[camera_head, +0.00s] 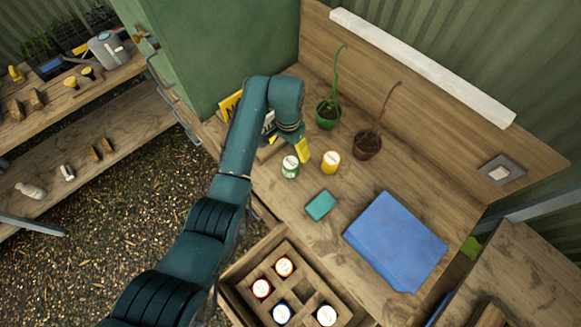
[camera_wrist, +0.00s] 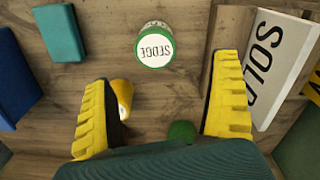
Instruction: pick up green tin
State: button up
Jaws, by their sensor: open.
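The green tin (camera_head: 290,167) stands upright on the wooden bench, with a white label on its lid. In the wrist view its lid (camera_wrist: 155,49) reads "SEDGE" and has a green rim; it lies ahead of my gripper (camera_wrist: 168,85), roughly between the lines of the two yellow fingers. My gripper also shows in the head view (camera_head: 303,150), just above and beside the tin, apart from it as far as I can tell. The fingers are wide open with nothing between them. Part of the far finger is hidden in the head view.
A yellow tin (camera_head: 331,162) stands right of the green tin, close to one finger in the wrist view (camera_wrist: 122,97). Potted plants (camera_head: 328,115) (camera_head: 368,144), a teal box (camera_head: 321,205) and a blue book (camera_head: 396,241) are on the bench. A drawer (camera_head: 235,290) holds several tins.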

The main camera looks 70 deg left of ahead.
aim_at(289, 161)
notch_tip(289, 161, down, 7)
jog(key=shift+b, duration=0.4)
jog(key=f, duration=0.3)
jog(key=f+b, duration=0.1)
jog(key=f, duration=0.1)
jog(key=shift+w+d+f, duration=0.25)
jog(key=c, duration=1.3)
jog(key=shift+c, duration=0.4)
jog(key=shift+r, duration=0.15)
